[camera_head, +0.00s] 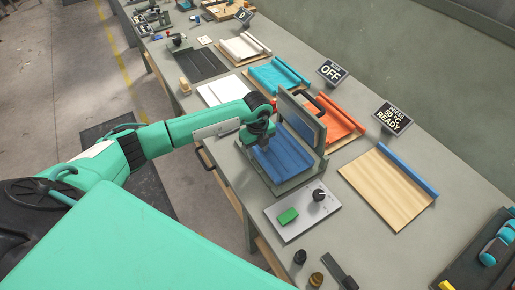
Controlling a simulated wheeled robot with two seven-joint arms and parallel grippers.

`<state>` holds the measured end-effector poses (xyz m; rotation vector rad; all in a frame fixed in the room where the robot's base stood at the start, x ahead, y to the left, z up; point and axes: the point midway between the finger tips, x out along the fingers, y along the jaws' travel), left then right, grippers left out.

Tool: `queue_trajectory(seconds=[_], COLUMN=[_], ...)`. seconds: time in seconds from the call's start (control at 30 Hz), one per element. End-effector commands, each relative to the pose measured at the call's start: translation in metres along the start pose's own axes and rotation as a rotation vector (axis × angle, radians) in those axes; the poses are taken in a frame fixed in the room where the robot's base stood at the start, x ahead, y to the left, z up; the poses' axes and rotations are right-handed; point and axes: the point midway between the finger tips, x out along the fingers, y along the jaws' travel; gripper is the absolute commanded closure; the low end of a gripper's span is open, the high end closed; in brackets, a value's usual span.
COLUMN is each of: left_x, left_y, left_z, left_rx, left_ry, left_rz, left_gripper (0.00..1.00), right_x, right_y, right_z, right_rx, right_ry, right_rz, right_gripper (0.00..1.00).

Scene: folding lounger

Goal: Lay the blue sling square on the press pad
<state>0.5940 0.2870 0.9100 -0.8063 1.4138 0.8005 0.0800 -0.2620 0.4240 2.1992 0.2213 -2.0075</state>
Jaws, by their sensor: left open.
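The blue sling (284,158) lies flat on the press pad inside the open heat press (283,190). Its edges look roughly in line with the pad, but the arm hides its far left part, so I cannot tell how exactly square it is. The press lid (303,122) stands raised behind it with a black handle. My left gripper (262,143) is open, pointing down just over the far left part of the sling. I cannot tell whether it touches the cloth. My right gripper does not show.
A control panel (303,208) with a green button and black knob lies in front of the press. A wooden board with a blue roll (388,187) lies right; an orange sling (342,122) lies behind the lid.

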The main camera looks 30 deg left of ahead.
Motion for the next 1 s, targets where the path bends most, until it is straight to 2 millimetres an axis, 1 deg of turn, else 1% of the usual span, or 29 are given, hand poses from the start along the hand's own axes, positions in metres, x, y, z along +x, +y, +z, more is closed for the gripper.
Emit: queue_trajectory(seconds=[0.07, 0.1, 0.17, 0.27, 0.5, 0.6, 0.7, 0.8, 1.0], left_x=[-0.005, -0.006, -0.014, -0.033, -0.085, -0.102, -0.114, -0.12, -0.123], left_y=[0.0, -0.001, -0.001, -0.001, -0.001, -0.001, -0.001, 0.0, 0.0], left_z=[0.0, 0.001, 0.001, 0.001, 0.001, 0.001, 0.001, 0.0, 0.0], left_rx=[0.0, 0.0, 0.0, 0.001, 0.001, 0.0, 0.0, 0.001, 0.0], left_ry=[0.0, -0.001, -0.003, -0.003, -0.003, -0.002, -0.001, -0.001, 0.0], left_rz=[0.0, -0.002, -0.004, -0.005, -0.004, -0.003, -0.002, -0.001, 0.0], left_gripper=[0.57, 0.57, 0.57, 0.57, 0.57, 0.57, 0.57, 0.57, 0.57], right_x=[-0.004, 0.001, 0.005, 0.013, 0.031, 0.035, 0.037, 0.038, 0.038], right_y=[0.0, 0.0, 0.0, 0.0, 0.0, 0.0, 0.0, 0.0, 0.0], right_z=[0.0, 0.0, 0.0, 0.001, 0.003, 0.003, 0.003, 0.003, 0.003], right_rx=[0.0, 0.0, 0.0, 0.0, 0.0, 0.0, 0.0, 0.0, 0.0], right_ry=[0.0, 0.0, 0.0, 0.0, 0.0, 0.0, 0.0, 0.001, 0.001], right_rz=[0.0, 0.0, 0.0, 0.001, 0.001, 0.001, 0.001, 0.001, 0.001], right_gripper=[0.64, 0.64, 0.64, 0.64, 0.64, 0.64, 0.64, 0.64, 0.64])
